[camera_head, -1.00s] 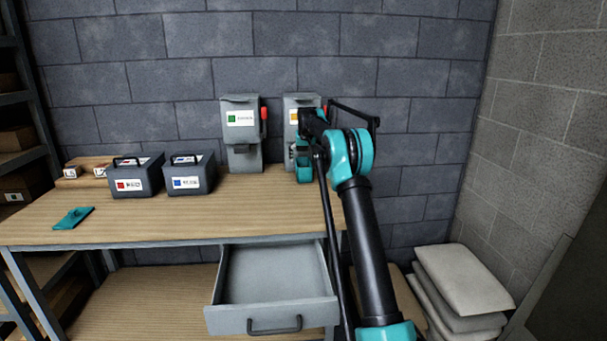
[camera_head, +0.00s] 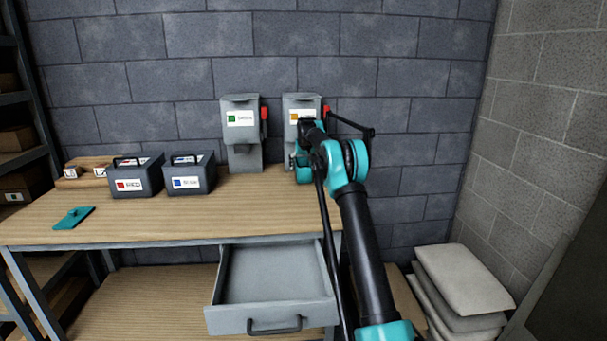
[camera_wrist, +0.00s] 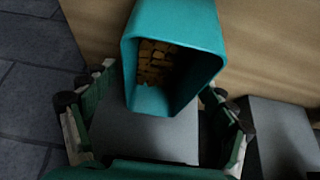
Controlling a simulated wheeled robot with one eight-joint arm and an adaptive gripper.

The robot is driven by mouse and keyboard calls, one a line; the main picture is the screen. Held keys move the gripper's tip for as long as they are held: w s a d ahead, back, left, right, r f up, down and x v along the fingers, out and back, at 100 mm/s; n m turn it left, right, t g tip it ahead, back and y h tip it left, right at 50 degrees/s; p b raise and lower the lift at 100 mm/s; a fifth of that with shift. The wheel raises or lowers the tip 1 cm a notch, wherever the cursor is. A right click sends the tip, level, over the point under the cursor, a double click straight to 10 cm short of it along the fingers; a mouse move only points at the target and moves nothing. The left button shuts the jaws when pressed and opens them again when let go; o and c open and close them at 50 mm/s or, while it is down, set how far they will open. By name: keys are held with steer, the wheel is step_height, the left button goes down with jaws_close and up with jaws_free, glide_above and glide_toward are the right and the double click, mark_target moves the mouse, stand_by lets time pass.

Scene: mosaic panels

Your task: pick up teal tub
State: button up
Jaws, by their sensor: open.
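The teal tub (camera_wrist: 178,95) shows in the wrist view with its open mouth facing the camera. Several yellow-brown pieces lie inside it. My gripper (camera_wrist: 158,82) is open, with one finger on each side of the tub's near end. I cannot tell whether the fingers touch it. In the head view my arm reaches to the right-hand grey dispenser (camera_head: 300,103) on the wall side of the bench. The wrist covers most of the place below that dispenser, so the tub cannot be clearly told apart there.
A second grey dispenser (camera_head: 240,118) with a red lever stands to the left. Two dark boxes (camera_head: 188,174) and a teal flat tool (camera_head: 74,218) are on the wooden bench (camera_head: 200,222). An open drawer (camera_head: 275,275) juts out below the bench front. The bench's middle is clear.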

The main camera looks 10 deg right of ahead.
steer(key=shift+f, duration=0.15)
steer(key=shift+c, duration=0.4)
steer(key=c, duration=1.7)
